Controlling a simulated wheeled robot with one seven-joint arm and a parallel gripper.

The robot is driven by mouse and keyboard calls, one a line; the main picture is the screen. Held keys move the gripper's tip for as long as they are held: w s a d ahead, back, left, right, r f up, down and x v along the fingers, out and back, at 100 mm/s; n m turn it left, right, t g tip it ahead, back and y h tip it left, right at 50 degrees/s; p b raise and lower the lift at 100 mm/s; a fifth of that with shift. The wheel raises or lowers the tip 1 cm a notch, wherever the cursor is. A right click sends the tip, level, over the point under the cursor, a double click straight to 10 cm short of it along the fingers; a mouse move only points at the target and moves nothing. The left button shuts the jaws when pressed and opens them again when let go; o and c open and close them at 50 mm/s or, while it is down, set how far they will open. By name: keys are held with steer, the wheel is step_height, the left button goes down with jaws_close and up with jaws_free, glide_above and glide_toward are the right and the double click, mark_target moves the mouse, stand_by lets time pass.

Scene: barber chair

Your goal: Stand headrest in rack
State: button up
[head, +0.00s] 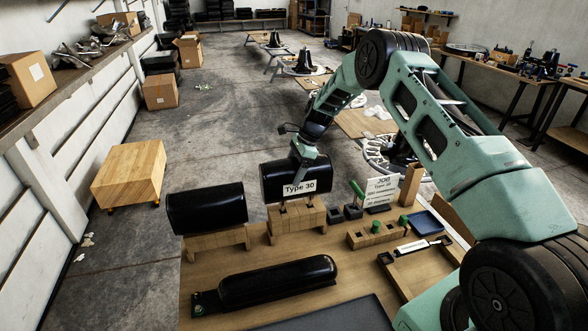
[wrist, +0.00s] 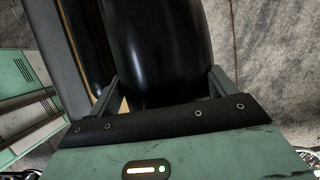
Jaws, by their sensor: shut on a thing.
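My gripper (head: 304,158) is shut on a black padded headrest (head: 282,176) from above. In the wrist view the headrest (wrist: 158,45) fills the space between the two fingers. The headrest is level, directly over a wooden rack (head: 300,218) at the table's back edge. A white "Type 30" label (head: 299,188) shows in front of the headrest's lower part. Dark marks show between headrest and rack top; I cannot tell whether the headrest is seated or just above. A second black headrest (head: 207,207) rests on another wooden rack (head: 218,241) to the left.
A long black cushion (head: 275,284) lies on the table (head: 345,270) in front. To the right are a job card (head: 381,190), a wooden block with green-topped pegs (head: 378,234), a blue tray (head: 424,223) and a wooden tray (head: 421,268). A wooden crate (head: 129,175) stands on the floor left.

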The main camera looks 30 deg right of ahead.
steer(key=shift+f+b, duration=1.1)
steer(key=shift+f, duration=0.65)
steer(key=o, duration=1.2)
steer(key=shift+o, duration=0.3)
steer(key=shift+f, duration=0.15)
steer(key=b+v, duration=0.4)
steer(key=v, duration=1.3)
steer(key=shift+r, duration=0.4)
steer(key=s+a+r+n+g+h, duration=0.1)
steer(key=s+a+r+n, duration=0.1)
steer(key=s+a+n, duration=0.75)
steer(key=s+a+r+n+h, duration=0.1)
steer(key=s+a+r+n, duration=0.3)
steer(key=s+a, duration=1.05)
steer(key=s+a+f+n+h, duration=0.1)
steer(key=s+a+f+n, duration=0.1)
steer(key=s+n, duration=0.5)
steer(key=s+a+f+n+h, duration=0.1)
steer(key=s+a+f+n, duration=0.2)
steer(key=s+n, duration=0.4)
steer(key=s, duration=0.7)
steer(key=shift+s+a+n, duration=0.25)
steer(key=shift+a+n, duration=0.05)
steer(key=shift+n, duration=0.05)
